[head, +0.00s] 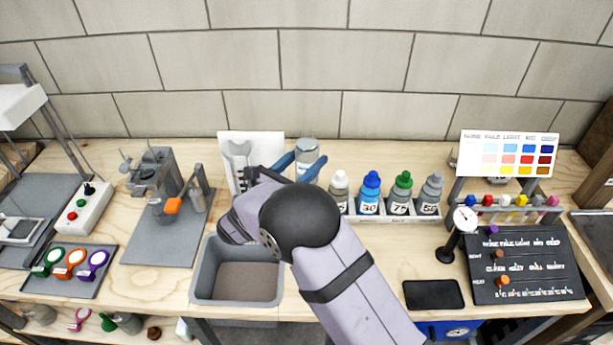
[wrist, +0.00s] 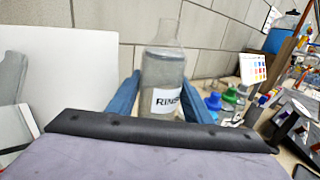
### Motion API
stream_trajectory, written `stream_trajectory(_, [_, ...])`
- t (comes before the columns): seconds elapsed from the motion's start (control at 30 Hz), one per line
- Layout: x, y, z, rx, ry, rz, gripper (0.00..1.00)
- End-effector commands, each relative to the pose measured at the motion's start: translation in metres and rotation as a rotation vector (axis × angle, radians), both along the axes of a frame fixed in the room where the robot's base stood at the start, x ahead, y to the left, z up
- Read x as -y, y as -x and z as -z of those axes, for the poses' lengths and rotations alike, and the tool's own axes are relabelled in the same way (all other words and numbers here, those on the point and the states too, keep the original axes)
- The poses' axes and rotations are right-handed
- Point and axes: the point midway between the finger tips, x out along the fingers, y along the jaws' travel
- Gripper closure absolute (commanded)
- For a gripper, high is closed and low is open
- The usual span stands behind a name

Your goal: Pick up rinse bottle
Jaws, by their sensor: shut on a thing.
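The rinse bottle (wrist: 164,74) is a clear bottle with a white label that begins "RINS". In the head view, its grey top (head: 307,147) shows between the blue fingers at the back of the bench. My gripper (head: 294,166) is shut on the bottle, with one blue finger on each side in the wrist view (wrist: 165,95). The bottle looks upright. Its lower part is hidden behind the gripper, so I cannot tell whether it touches the bench.
To the right stands a rack (head: 395,217) of several dropper bottles. A white panel with a wrench picture (head: 270,143) is just left. A grey basin (head: 203,290) lies in front. The tiled wall (head: 340,60) is close behind. Bare wood shows front right.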

Motion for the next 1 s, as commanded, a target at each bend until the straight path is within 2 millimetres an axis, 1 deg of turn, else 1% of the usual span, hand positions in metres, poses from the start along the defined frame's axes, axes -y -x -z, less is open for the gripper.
stream_trajectory(0.03, [0.000, 0.000, -0.012, 0.007, -0.004, 0.000, 0.87])
stream_trajectory(0.2, [0.000, 0.000, -0.046, 0.008, -0.004, -0.001, 0.87])
stream_trajectory(0.5, [0.000, 0.000, -0.104, 0.008, -0.004, -0.002, 0.87])
stream_trajectory(0.6, [0.000, 0.000, -0.120, 0.006, -0.003, -0.001, 0.87])
stream_trajectory(0.8, [0.000, 0.000, -0.144, 0.005, -0.002, 0.000, 0.87])
stream_trajectory(1.0, [0.000, 0.000, -0.157, 0.004, -0.001, -0.001, 0.87])
